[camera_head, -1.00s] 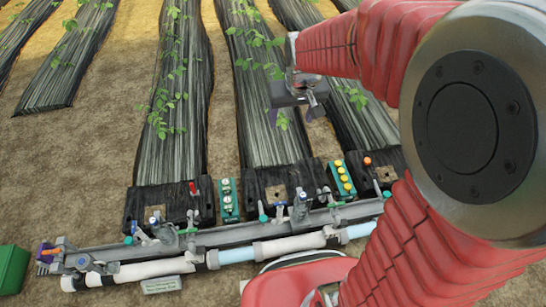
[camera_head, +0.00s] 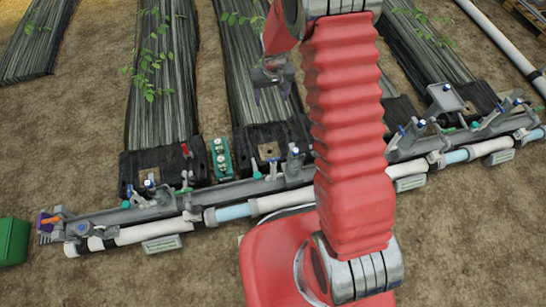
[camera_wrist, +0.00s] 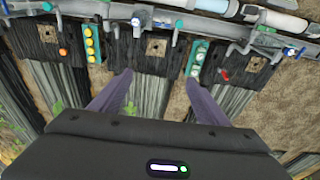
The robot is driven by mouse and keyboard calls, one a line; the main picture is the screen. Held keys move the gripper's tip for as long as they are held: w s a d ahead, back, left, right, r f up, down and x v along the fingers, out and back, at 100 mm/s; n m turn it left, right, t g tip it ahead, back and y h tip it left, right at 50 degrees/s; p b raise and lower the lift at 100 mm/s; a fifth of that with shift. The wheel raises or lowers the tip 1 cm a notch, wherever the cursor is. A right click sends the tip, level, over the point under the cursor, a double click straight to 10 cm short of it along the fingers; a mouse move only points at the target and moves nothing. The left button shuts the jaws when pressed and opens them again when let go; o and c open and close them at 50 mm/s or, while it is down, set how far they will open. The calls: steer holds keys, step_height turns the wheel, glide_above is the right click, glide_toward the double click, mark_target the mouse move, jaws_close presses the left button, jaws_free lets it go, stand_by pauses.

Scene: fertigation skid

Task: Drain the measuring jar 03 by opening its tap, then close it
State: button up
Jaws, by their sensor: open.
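My gripper (camera_head: 272,97) is open and empty in the head view, hanging above the middle planting row, beyond the skid. In the wrist view its two fingers (camera_wrist: 158,82) stand apart, with a black planter block beyond them. The skid's grey rail (camera_head: 215,190) carries small valves, including a blue-topped one (camera_head: 149,184) at left and another blue-topped one (camera_head: 294,152) near the middle.
A white pipe (camera_head: 145,233) with light-blue sections runs along the skid's near side. A teal block with white knobs (camera_head: 221,158) stands beyond the rail, and a yellow-knobbed block (camera_wrist: 92,45) shows in the wrist view. A green box (camera_head: 13,241) is at far left. Bare soil lies in front.

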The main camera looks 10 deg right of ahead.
step_height(320, 180, down, 13)
steer(key=g, duration=0.2)
glide_above(273, 159)
step_height(273, 159, down, 14)
steer(key=shift+r, duration=0.15)
steer(key=shift+d, duration=0.1)
steer(key=shift+f, duration=6.9)
steer(key=shift+c, duration=0.5)
steer(key=c, duration=0.9)
